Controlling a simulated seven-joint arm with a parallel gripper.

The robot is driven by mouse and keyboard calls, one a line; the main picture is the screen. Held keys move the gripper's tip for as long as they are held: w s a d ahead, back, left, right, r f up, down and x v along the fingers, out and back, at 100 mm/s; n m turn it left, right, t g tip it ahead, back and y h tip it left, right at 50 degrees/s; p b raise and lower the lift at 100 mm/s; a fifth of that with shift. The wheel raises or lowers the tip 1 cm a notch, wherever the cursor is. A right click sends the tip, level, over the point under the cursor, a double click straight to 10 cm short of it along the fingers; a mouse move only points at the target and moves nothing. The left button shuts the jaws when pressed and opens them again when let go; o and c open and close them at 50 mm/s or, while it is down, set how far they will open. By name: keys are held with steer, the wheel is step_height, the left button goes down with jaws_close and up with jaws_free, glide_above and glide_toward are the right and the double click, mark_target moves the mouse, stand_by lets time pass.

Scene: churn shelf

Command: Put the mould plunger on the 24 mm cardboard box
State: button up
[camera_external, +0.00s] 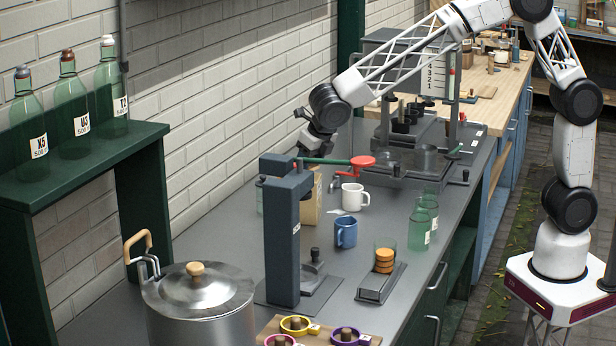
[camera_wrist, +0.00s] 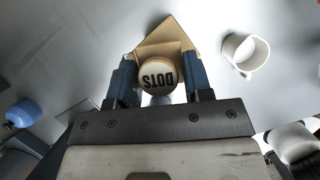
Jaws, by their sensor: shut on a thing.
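In the external view the cardboard box (camera_external: 311,208) stands on the grey bench, partly hidden behind the dark press. My gripper is above the box there, its fingertips and the plunger hidden by the press.
The dark press (camera_external: 286,235) with its red-knobbed lever (camera_external: 361,162) stands close in front of the box. A white mug (camera_external: 352,198) and a blue mug (camera_external: 346,233) stand to the right. A steel pot (camera_external: 200,312) stands front left. Glass bottles (camera_external: 418,230) stand near the bench edge.

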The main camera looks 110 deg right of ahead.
steer(key=shift+f, duration=1.05)
steer(key=shift+f, duration=0.15)
steer(key=o, duration=0.9)
steer(key=v, duration=1.2)
steer(key=shift+d, duration=0.1)
